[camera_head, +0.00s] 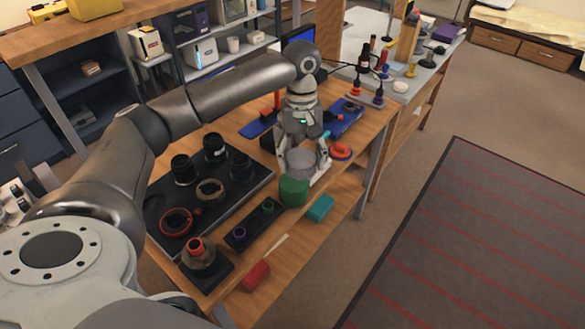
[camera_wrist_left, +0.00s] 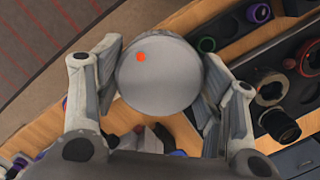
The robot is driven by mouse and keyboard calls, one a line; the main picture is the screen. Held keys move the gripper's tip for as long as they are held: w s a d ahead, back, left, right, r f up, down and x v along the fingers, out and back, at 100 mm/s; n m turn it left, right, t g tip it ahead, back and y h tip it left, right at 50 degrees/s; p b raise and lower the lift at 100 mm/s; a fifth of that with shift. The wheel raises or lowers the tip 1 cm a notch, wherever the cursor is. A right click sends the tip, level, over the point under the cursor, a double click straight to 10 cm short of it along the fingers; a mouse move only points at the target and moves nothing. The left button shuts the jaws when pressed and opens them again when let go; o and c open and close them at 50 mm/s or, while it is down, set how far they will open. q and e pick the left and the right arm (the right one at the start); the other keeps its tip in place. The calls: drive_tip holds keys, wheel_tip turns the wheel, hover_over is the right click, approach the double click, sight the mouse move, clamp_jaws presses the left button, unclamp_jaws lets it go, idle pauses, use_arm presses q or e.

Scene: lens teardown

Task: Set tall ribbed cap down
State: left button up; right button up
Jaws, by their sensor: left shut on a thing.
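My left gripper (camera_head: 302,166) is over the right side of the wooden bench, pointing down, its fingers shut on the sides of a wide grey round cap (camera_head: 301,162). In the left wrist view the cap (camera_wrist_left: 158,82) shows a smooth round face with a red dot, between the two fingers (camera_wrist_left: 160,95). I cannot make out ribs on it. A green cylinder (camera_head: 293,191) shows just in front of and below the cap in the head view; whether they touch is unclear. The cap's underside is hidden. My right gripper is not in view.
A black tray (camera_head: 262,176) with several dark lens parts lies to the left. A narrow black holder (camera_head: 240,238) with green and purple rings, a teal block (camera_head: 320,208) and a red block (camera_head: 256,276) lie near the front edge. A red-orange ring (camera_head: 341,151) is right of the gripper.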

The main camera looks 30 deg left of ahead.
sight(297, 150)
use_arm(q)
drive_tip(key=a+f, duration=0.1)
drive_tip(key=w+f, duration=0.1)
drive_tip(key=shift+a+f, duration=0.3)
drive_tip(key=shift+a, duration=0.1)
drive_tip(key=shift+w+a+f, duration=0.15)
drive_tip(key=shift+a+f, duration=0.2)
drive_tip(key=shift+f, duration=0.15)
drive_tip(key=f, duration=0.3)
drive_tip(key=shift+a+f+p, duration=0.1)
drive_tip(key=shift+a+p, duration=0.25)
drive_tip(key=shift+p, duration=0.05)
drive_tip(key=shift+f, duration=0.25)
drive_tip(key=shift+d, duration=0.1)
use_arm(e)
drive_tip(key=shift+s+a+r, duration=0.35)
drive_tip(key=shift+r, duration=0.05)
use_arm(q)
drive_tip(key=shift+f, duration=0.1)
drive_tip(key=o, duration=1)
